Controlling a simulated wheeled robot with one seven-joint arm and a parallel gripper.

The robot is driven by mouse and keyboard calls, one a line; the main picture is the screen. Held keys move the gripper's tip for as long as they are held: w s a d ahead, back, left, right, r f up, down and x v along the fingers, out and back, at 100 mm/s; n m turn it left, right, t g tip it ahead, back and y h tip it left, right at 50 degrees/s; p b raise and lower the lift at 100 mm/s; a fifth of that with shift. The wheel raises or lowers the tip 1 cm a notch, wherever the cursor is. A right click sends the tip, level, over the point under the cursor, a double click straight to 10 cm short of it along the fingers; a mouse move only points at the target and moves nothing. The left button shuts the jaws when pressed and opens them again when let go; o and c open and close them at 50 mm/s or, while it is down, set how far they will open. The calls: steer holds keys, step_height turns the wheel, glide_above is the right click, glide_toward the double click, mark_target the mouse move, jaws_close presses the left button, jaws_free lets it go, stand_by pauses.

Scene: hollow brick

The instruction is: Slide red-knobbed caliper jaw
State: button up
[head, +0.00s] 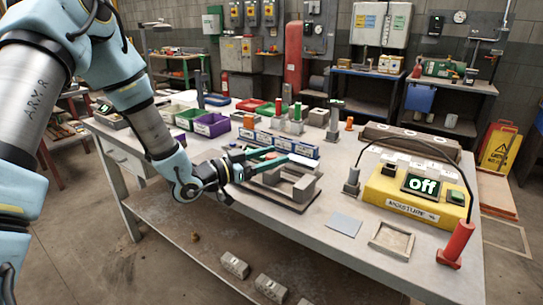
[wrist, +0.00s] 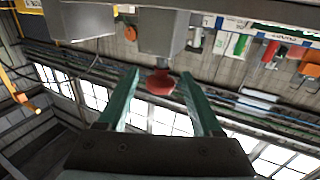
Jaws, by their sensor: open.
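The caliper (head: 303,188) is a grey frame with block-like jaws on a dark base, lying on the workbench. In the wrist view its grey jaw block (wrist: 163,32) hangs at the top, with the red knob (wrist: 160,83) sticking out of it. My gripper (wrist: 159,74) has two green fingers, open, one on each side of the knob, with a gap visible on both sides. In the head view my gripper (head: 281,155) reaches over the back left of the caliper.
A yellow moisture meter (head: 412,204) reading "off" stands to the right, with a red-handled probe (head: 456,244) beside it. Blue-labelled boxes (head: 285,143) and coloured bins (head: 211,124) stand behind. A grey card (head: 345,224) and a small tray (head: 391,230) lie in front. Bricks lie below.

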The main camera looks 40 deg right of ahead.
steer(key=shift+c, duration=0.4)
jaws_close()
stand_by(0.9)
